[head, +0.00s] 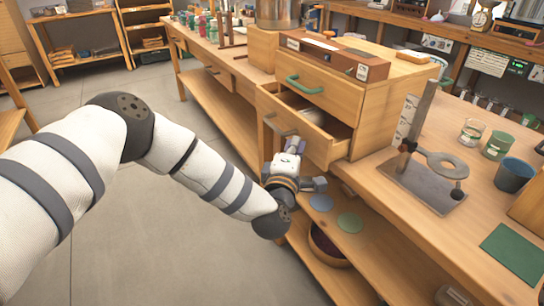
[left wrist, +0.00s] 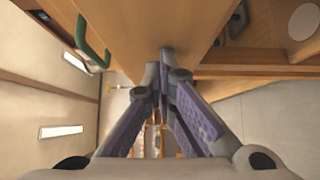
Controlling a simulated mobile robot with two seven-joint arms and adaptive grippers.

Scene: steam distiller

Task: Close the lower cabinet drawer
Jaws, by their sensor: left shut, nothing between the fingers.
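The lower cabinet drawer (head: 317,148) stands partly pulled out of the small wooden cabinet (head: 383,112), and some of its inside shows. A grey bar handle (head: 279,127) is on its front. The upper drawer (head: 327,88) with a green handle (head: 305,86) looks shut. My left gripper (head: 295,144) is shut and empty at the lower drawer's front, right of the grey handle; I cannot tell whether it touches. In the left wrist view the shut fingers (left wrist: 166,65) point at a wooden surface (left wrist: 145,25), with a green handle (left wrist: 91,45) to the left.
The cabinet stands on a long wooden workbench (head: 410,225). A metal stand with a ring (head: 432,155), a glass beaker (head: 472,132) and cups are on the right. Below, a shelf (head: 365,255) holds a bowl (head: 328,245) and round discs. The floor (head: 150,220) at left is clear.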

